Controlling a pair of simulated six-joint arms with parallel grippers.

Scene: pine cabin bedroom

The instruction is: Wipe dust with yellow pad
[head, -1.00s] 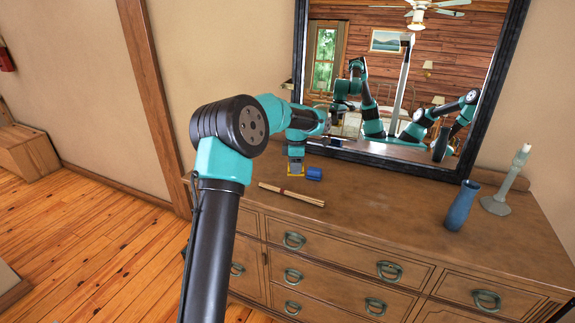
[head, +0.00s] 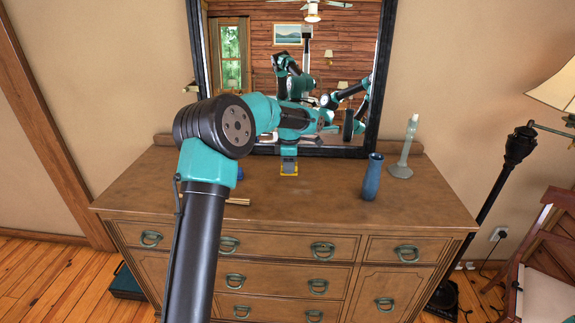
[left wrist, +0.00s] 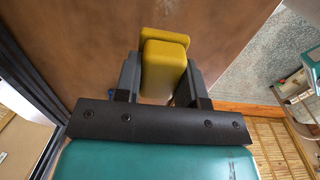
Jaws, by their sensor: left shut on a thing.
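My left gripper (head: 289,163) is shut on the yellow pad (head: 289,174), low over the back middle of the wooden dresser top (head: 330,205). In the left wrist view the pad (left wrist: 165,68) sits between the two dark fingers of the gripper (left wrist: 158,82), with another yellow part just beyond it. I cannot tell whether the pad touches the wood. A faint paler patch shows on the top to the right of the pad; I cannot tell if it is dust. My right gripper is not in direct view.
A blue vase (head: 372,178) and a pale candlestick (head: 403,155) stand on the right of the dresser. A bundle of sticks (head: 239,201) and a blue object (head: 240,173) lie left, partly behind my arm. A mirror (head: 371,100) stands behind. The front middle is clear.

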